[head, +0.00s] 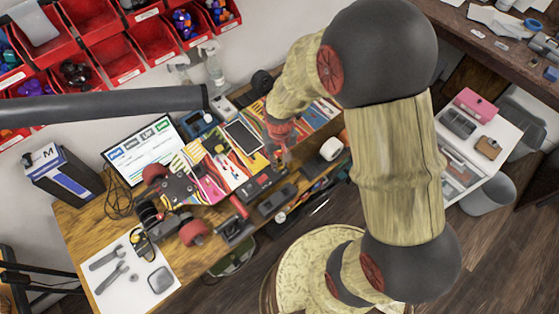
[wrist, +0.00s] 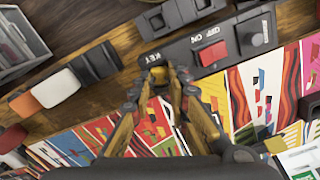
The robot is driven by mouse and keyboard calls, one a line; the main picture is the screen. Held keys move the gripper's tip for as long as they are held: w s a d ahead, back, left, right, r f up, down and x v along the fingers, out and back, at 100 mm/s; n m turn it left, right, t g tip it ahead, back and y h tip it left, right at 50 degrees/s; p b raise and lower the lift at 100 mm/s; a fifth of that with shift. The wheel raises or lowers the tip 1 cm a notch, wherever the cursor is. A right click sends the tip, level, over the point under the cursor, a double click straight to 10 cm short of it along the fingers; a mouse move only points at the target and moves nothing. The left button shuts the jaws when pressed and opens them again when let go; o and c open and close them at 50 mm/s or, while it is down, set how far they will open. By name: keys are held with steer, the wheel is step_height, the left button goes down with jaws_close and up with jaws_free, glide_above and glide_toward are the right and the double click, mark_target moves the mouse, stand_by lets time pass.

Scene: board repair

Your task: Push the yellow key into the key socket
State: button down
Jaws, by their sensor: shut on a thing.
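The dark control box (wrist: 185,52) lies across the upper middle of the wrist view, with the word KEY printed beside its socket end. My gripper (wrist: 164,78) is shut on the yellow key (wrist: 158,73), whose small yellow end shows between the fingertips, right at the KEY label. The key socket is hidden behind the fingertips and key, so I cannot tell how far in the key is. In the head view my gripper (head: 282,162) points down at the dark box (head: 260,186) near the bench's front edge; the key is too small to make out there.
A red switch (wrist: 213,53) marked OFF and ON and a round knob (wrist: 257,39) sit beside the socket. Colourful skateboard decks (head: 215,163) cover the bench behind. Tools and wheels crowd its left part. A monitor (head: 143,150) stands at the back.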

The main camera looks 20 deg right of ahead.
mark_target(280, 161)
steer(key=c, duration=1.6)
jaws_free()
steer(key=shift+o, duration=1.4)
steer(key=shift+r, duration=0.1)
steer(key=shift+r+p, duration=0.35)
steer(key=shift+p, duration=0.1)
steer(key=shift+r+p, duration=0.85)
steer(key=shift+r, duration=0.25)
steer(key=shift+r+p, duration=2.3)
steer(key=shift+r, duration=0.65)
